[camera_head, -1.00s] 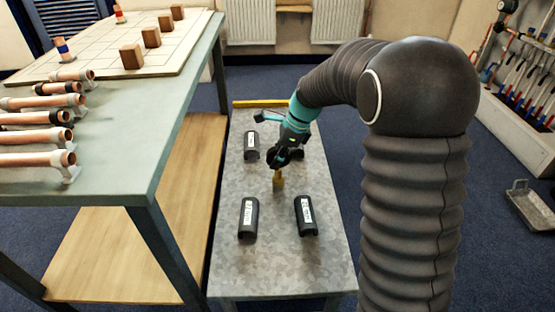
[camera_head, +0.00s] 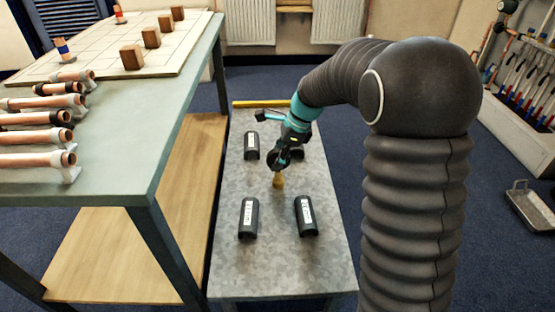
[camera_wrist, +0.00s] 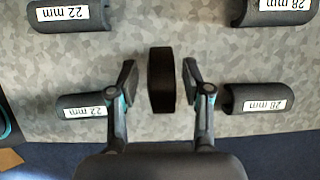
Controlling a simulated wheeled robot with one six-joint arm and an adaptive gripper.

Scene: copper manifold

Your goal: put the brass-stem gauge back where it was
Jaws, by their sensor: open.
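The brass-stem gauge has a short brass stem (camera_head: 278,181), which shows under my gripper (camera_head: 283,160) in the head view, at the grey bench top. Its dark round head is partly hidden by the gripper. In the wrist view, a dark block, the gauge head seen edge-on (camera_wrist: 161,80), lies between my two fingers, with a gap on each side. My gripper is open around it and not touching it there. Whether the stem sits in anything cannot be told.
Black blocks stand around the gauge on the grey bench (camera_head: 275,262): front left (camera_head: 248,218), front right (camera_head: 306,215), back left (camera_head: 251,146); one is mostly hidden behind my gripper. Wrist-view labels read 22 mm (camera_wrist: 73,15) and 28 mm (camera_wrist: 268,104). A table with copper pipes (camera_head: 36,160) is left.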

